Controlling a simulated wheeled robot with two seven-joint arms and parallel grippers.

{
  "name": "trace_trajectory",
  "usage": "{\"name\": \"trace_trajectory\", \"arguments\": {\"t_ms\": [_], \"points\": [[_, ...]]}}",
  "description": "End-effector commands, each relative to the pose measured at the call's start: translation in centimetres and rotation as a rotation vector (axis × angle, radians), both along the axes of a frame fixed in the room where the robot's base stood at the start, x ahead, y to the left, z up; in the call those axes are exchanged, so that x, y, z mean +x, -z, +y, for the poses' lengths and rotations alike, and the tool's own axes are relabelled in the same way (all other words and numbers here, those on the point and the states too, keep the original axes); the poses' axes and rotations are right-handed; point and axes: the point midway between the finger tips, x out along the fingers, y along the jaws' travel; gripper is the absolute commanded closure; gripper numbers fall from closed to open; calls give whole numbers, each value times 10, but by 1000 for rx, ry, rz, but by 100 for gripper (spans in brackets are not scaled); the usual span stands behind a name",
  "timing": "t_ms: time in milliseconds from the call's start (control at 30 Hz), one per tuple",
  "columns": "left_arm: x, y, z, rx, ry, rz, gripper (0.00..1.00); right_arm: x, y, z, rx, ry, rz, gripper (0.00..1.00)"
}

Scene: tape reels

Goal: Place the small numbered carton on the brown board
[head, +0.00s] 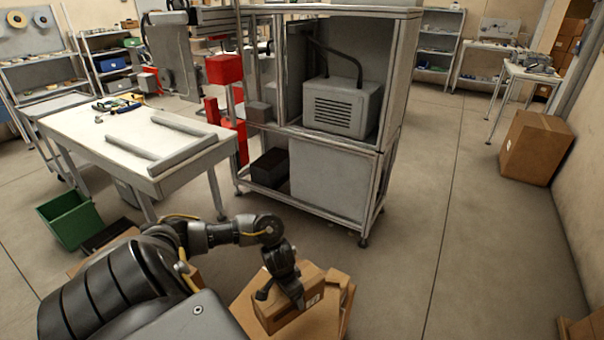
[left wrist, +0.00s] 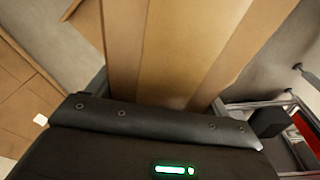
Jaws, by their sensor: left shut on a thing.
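The small carton (head: 274,314) is brown cardboard with a white label on its side, near the bottom middle of the head view. My left gripper (head: 281,299) reaches down over it and is shut on it. In the left wrist view the carton (left wrist: 190,50) fills the space beyond the gripper, with a lighter band along it. A brown cardboard surface (head: 331,319), perhaps the brown board, shows around and below the carton. I cannot tell whether the carton touches it. The number on the carton is too small to read. My right gripper is not in view.
A metal-framed cabinet (head: 330,186) with a grey machine stands behind the carton. A white table (head: 105,140) with grey rails is at left, a green bin (head: 70,219) below it. A large carton (head: 535,148) stands by the right wall. The floor right of centre is clear.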

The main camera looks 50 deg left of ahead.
Motion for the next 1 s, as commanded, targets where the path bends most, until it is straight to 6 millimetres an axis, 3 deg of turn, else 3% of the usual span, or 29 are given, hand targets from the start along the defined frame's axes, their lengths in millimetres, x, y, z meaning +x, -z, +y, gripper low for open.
{"name": "trace_trajectory", "arguments": {"t_ms": [33, 200, 567, 800, 1000], "points": [[7, 13, -4, -2, -3, 1, 59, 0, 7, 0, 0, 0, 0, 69], [23, 34, -11, 0, -2, 1, 59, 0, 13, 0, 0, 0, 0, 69], [31, 44, -15, 1, -1, 1, 59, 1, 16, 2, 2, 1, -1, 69], [32, 76, -16, 1, 0, 3, 59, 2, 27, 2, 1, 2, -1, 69], [33, 76, -15, 1, 0, 2, 59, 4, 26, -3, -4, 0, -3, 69]]}}
